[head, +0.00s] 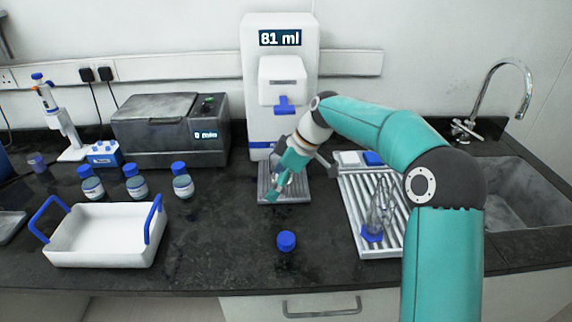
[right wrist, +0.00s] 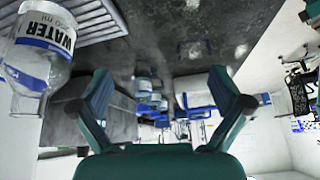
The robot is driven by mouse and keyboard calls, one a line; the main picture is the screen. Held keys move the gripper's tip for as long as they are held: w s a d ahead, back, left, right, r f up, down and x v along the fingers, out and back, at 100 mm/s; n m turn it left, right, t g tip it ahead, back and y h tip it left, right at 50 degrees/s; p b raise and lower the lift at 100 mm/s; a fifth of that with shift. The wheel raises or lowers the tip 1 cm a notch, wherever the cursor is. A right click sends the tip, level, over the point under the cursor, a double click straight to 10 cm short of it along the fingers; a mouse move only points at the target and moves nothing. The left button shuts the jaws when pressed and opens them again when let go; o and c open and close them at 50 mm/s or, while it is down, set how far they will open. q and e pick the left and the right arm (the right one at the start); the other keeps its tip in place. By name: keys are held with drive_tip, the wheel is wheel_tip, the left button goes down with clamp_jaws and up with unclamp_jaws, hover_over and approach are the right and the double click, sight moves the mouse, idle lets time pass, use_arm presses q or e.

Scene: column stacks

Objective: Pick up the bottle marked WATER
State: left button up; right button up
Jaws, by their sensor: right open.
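The clear bottle marked WATER (right wrist: 45,45) shows at the upper left of the right wrist view, cut by the frame edge, with a white and blue label. In the head view my right gripper (head: 283,180) is over the dispenser's drip tray (head: 303,190) and covers much of that spot, so the WATER bottle cannot be made out there. My left gripper is not in view.
A white dispenser (head: 280,40) reading 81 ml stands behind. Three blue-capped bottles (head: 135,185) and a white tray (head: 100,240) with blue handles are left.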

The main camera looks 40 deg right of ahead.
drive_tip(key=w+d+m+t+h, duration=0.35)
drive_tip(key=w+d+m, duration=0.25)
drive_tip(key=d+m, duration=0.25)
drive_tip(key=shift+h, duration=0.45)
drive_tip(key=shift+w+d+p+x, duration=0.15)
drive_tip(key=shift+p+x, duration=0.5)
drive_tip(key=shift+x, duration=1.3)
drive_tip(key=shift+w+d+p+x, duration=0.15)
drive_tip(key=shift+p+x, duration=0.45)
drive_tip(key=shift+x, duration=1.35)
drive_tip(key=shift+r, duration=0.15)
drive_tip(key=shift+c, duration=0.3)
drive_tip(key=c, duration=1.6)
drive_tip(key=shift+o, duration=0.2)
drive_tip(key=shift+r, duration=0.3)
